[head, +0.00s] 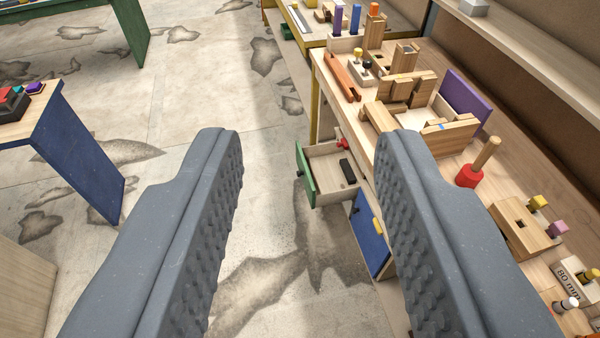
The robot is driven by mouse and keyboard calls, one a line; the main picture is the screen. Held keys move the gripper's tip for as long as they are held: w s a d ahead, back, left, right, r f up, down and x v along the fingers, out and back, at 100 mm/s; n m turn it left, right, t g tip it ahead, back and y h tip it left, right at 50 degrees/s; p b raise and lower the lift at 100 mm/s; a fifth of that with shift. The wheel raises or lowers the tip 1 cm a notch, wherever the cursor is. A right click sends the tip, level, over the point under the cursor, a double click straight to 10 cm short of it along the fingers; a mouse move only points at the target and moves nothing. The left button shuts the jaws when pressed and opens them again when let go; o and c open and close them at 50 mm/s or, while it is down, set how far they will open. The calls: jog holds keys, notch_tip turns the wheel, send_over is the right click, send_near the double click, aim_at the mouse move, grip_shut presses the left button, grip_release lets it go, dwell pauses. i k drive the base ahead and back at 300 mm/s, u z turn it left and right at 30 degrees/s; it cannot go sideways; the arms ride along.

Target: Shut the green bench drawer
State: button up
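The green bench drawer (306,176) is pulled out from the wooden bench on the right. Its green front faces left and its light wooden tray shows from above. A black block (348,171) lies in it, and a red thing (342,144) shows at its far edge. My gripper (308,140) is open, with its two grey ribbed fingers wide apart at left and right. The drawer appears between the fingers, farther off and lower down. Nothing is held. The right finger hides part of the bench front.
A blue door (369,236) is below the drawer on the bench. The bench top carries wooden blocks, a red peg base (468,176) and a purple panel (464,99). A blue-sided table (82,152) stands at left. Stained floor between is clear.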

aim_at(325, 182)
jog(key=u, duration=0.25)
jog(key=i, duration=1.75)
jog(key=z, duration=0.35)
